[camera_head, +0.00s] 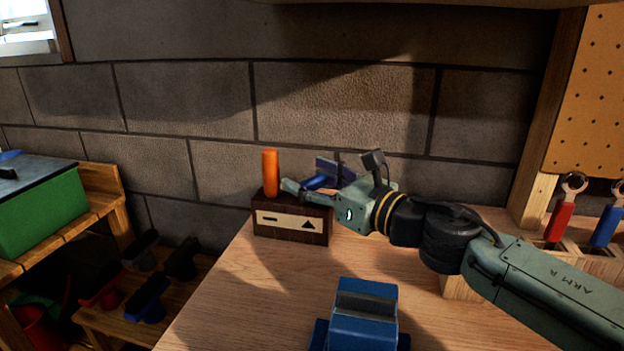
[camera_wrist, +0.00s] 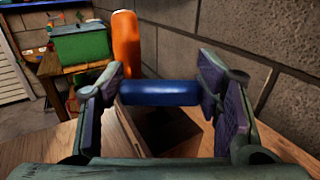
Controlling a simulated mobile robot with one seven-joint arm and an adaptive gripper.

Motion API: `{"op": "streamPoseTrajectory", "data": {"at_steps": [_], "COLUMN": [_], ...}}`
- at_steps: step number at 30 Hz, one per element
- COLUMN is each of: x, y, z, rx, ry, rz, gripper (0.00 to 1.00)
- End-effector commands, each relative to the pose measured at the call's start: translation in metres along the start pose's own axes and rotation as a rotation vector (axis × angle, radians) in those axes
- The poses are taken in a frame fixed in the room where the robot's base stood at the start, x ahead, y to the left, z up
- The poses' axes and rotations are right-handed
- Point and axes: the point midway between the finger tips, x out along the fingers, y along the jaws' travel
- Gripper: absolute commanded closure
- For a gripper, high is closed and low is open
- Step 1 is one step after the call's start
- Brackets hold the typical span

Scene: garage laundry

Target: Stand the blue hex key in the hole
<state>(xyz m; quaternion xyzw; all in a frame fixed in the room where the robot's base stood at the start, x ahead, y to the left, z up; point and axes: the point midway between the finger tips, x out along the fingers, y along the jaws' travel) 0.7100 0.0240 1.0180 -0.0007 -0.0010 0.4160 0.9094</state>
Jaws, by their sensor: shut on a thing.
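My gripper (camera_head: 312,182) is over the dark wooden block (camera_head: 292,237), near its top. It is shut on the blue hex key (camera_wrist: 160,93), whose blue handle lies crosswise between the two fingers in the wrist view. The handle shows in part behind the fingers in the head view (camera_head: 320,182). An orange handle (camera_head: 270,174) stands upright at the left end of the block, and it also shows in the wrist view (camera_wrist: 126,43) just beyond the blue handle. The block's front label has a dash and a triangle. I cannot make out the hole or the key's shaft.
A blue object with a grey top (camera_head: 365,312) is at the front of the wooden table (camera_head: 240,300). Red and blue wrenches (camera_head: 562,212) stand in a holder at the right. A stone wall (camera_head: 340,105) is close behind. A green box (camera_head: 45,212) is at the left.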

Motion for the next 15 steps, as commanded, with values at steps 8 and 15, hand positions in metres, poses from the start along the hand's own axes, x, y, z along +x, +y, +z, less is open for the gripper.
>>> {"op": "streamPoseTrajectory", "data": {"at_steps": [8,15], "x": [0.0001,0.0001], "y": [0.0001,0.0], "z": [-0.0067,-0.0064], "rx": [0.0,0.0], "ry": [-0.001,0.0], "rz": [0.0,0.0], "gripper": [0.69,0.38]}}
